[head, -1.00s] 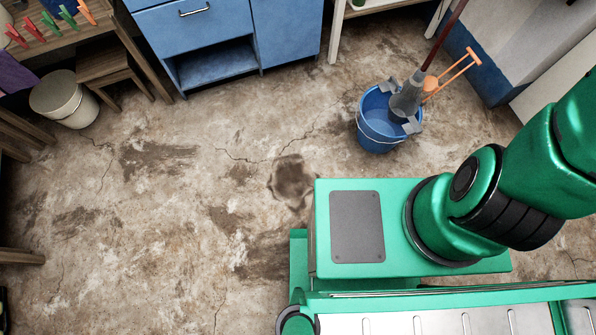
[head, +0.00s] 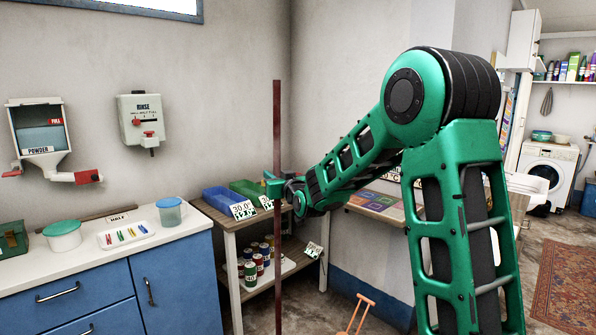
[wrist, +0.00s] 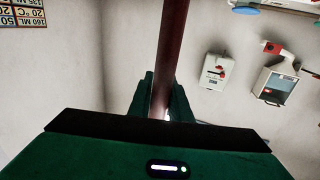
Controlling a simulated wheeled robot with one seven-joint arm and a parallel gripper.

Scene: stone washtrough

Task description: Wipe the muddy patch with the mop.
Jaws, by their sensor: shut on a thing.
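The mop's dark red handle (head: 277,120) stands upright in the head view, and its lower end runs out of the bottom of the picture. My gripper (head: 276,187) is shut on the handle partway up. In the wrist view, the handle (wrist: 171,40) passes between the fingers of my gripper (wrist: 162,95). The mop head, the blue bucket and the muddy patch are outside both current views. An orange handle (head: 355,312), like the one at the bucket earlier, shows at the bottom of the head view.
A blue cabinet (head: 165,285) with a white worktop stands at the left. A wooden shelf unit (head: 232,270) with bins and cans stands close behind the mop handle. Wall dispensers (head: 140,118) hang above. Open floor and a rug (head: 568,290) lie at the right.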

